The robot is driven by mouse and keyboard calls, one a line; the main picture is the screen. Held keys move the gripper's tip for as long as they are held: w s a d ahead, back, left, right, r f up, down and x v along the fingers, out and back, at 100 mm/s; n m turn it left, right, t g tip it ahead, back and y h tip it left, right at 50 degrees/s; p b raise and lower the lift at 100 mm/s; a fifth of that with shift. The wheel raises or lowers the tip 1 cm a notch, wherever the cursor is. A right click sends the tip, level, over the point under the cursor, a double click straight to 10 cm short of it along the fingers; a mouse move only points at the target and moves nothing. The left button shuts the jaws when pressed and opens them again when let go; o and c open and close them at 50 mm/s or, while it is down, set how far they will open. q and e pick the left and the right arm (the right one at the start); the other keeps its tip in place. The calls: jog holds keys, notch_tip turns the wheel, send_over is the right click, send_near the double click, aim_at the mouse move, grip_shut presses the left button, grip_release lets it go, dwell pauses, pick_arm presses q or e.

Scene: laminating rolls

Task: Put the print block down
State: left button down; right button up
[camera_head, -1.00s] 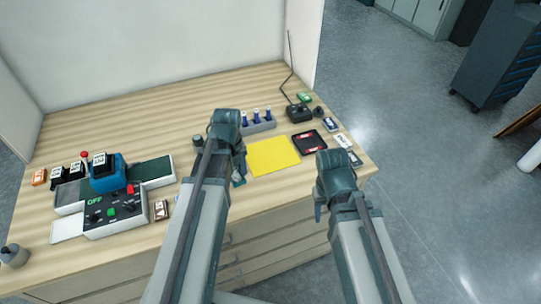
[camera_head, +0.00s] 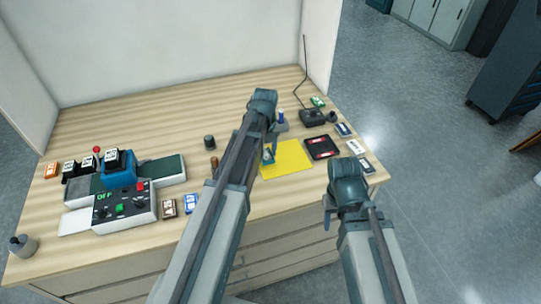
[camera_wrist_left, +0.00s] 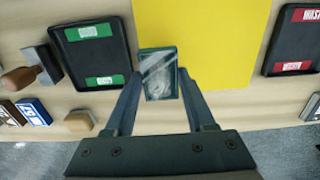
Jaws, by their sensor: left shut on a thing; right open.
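My left gripper (camera_head: 268,156) is shut on the print block (camera_wrist_left: 158,74), a small teal-rimmed block with a clear, glassy face. In the left wrist view the block sits between the two fingertips, over the left edge of the yellow sheet (camera_wrist_left: 205,40). I cannot tell whether it touches the sheet or the table. In the head view the arm hides most of the block, and the yellow sheet (camera_head: 290,160) lies just right of the fingers. My right gripper (camera_head: 328,212) is open and empty at the table's front right edge.
A black tray with red labels (camera_head: 321,147) lies right of the sheet. A black tray with green labels (camera_wrist_left: 91,57) and a wooden-handled stamp (camera_wrist_left: 30,70) lie left of the block. The laminating machine (camera_head: 124,205) stands at the left. Small label boxes (camera_head: 169,208) lie near the front edge.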

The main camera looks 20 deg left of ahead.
aim_at(270, 154)
pick_arm(q)
jog(key=shift+w+d, duration=0.2)
jog(key=shift+w, duration=0.45)
jog(key=shift+w+d, duration=0.1)
jog(key=shift+w, duration=0.25)
jog(key=f+b, duration=0.3)
jog(key=shift+w+d+f+b, duration=0.1)
jog(key=shift+w+f+b, duration=0.15)
jog(key=shift+f+b, duration=0.1)
jog(key=shift+f, duration=0.2)
jog(key=shift+c, duration=1.2)
grip_release()
jog(key=shift+r, duration=0.2)
